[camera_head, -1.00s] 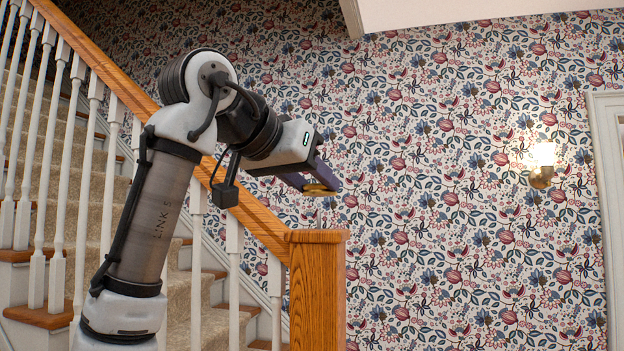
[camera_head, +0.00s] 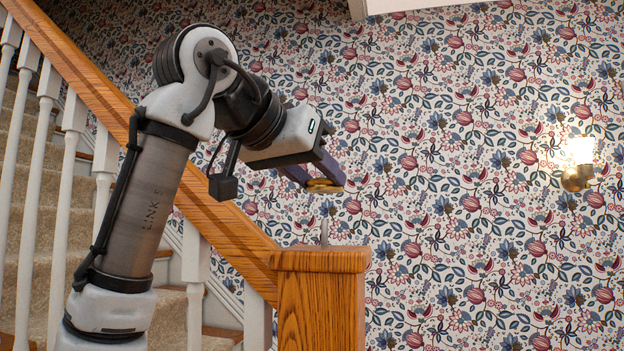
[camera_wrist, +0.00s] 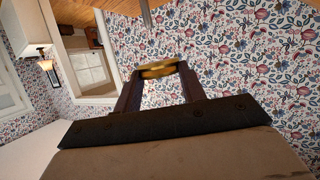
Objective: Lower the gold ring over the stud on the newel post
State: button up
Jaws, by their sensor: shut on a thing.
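The gold ring (camera_head: 325,186) is between the fingertips of my gripper (camera_head: 314,181), which is shut on it. The ring lies roughly flat and shows a thin edge. The newel post (camera_head: 320,305) is wooden with a flat square cap. A thin grey stud (camera_head: 324,231) stands upright on the cap. The ring is above the stud tip, with a visible gap, and looks nearly in line with it from the head camera. In the wrist view the ring (camera_wrist: 159,70) spans the fingertips, and the stud (camera_wrist: 146,14) is at the top edge, apart from it.
The wooden handrail (camera_head: 190,195) slopes down to the post from the left, with white balusters (camera_head: 68,190) beneath it. A lit wall lamp (camera_head: 577,165) is on the papered wall at right. The space right of the post looks clear.

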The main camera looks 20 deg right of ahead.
aim_at(322, 233)
jog(key=shift+s+f, duration=0.1)
jog(key=shift+f, duration=1.2)
jog(key=shift+f+b, duration=1.6)
jog(key=shift+f, duration=0.35)
jog(key=shift+a+f, duration=0.1)
jog(key=shift+f, duration=0.3)
jog(key=o, duration=1.2)
jog(key=shift+s+a, duration=0.1)
